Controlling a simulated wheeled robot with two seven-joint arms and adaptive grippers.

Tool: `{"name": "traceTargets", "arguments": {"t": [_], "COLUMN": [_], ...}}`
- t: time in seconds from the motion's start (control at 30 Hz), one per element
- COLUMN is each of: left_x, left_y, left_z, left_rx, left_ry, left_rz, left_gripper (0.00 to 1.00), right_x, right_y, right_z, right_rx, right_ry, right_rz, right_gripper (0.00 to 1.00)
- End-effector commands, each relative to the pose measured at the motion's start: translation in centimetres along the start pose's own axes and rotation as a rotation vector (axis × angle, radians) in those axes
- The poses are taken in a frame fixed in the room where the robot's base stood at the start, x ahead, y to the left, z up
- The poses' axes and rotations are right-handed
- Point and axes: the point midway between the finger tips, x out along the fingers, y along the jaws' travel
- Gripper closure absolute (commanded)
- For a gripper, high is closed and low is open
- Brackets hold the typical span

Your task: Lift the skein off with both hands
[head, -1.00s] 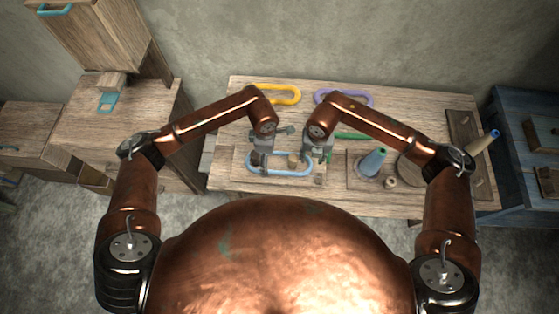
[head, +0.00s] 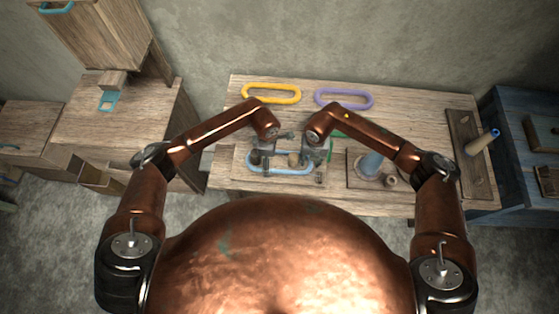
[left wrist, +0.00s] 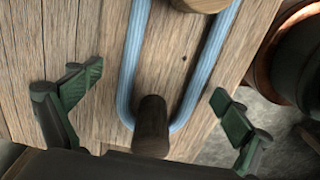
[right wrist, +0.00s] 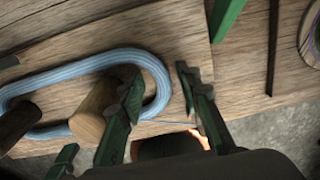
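The blue skein (head: 280,173) is a long closed loop lying low over the wooden board at the front of the table. It passes around two round wooden pegs, a dark one (left wrist: 151,128) and a lighter one (right wrist: 94,108). My left gripper (left wrist: 155,88) is open above the skein's dark-peg end, its fingers wide apart on either side of the loop (left wrist: 131,60). My right gripper (right wrist: 158,80) is open at the other end; the curved end of the skein (right wrist: 155,72) shows between its fingers, one finger close to the lighter peg. Contact cannot be told.
A yellow loop (head: 271,99) and a purple loop (head: 344,105) lie at the back of the table. A blue cone (head: 371,164) stands on a board at the right, near a small spool (head: 391,180). A tan cone (head: 482,142) lies on a dark board at the far right.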

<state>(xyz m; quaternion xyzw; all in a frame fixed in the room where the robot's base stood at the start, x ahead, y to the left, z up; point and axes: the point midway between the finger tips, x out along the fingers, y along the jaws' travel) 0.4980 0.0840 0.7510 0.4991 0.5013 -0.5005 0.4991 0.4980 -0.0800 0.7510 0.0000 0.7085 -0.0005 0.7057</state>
Motion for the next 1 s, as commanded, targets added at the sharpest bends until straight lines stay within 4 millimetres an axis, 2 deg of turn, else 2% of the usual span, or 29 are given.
{"name": "traceTargets", "arguments": {"t": [0.07, 0.4, 0.6, 1.0], "left_x": [-0.04, 0.00, 0.05, -0.57], "left_y": [-0.03, -0.04, -0.07, -0.07], "left_z": [0.06, 0.00, -0.02, -0.07], "left_rx": [0.001, 0.000, 0.000, 0.000], "left_ry": [-0.001, 0.000, 0.001, 0.002], "left_rz": [0.000, 0.000, -0.001, 0.001], "left_gripper": [0.12, 0.36, 0.48, 0.48], "right_x": [-0.05, -0.04, -0.03, -0.74], "right_y": [0.01, 0.01, -0.01, -0.03], "right_z": [-0.03, -0.01, -0.02, 0.02], "right_rx": [0.000, 0.000, 0.000, 0.000], "right_ry": [0.000, 0.000, 0.000, -0.002], "right_rz": [0.001, 0.000, 0.000, 0.000], "right_gripper": [0.76, 0.99, 1.00, 1.00]}}
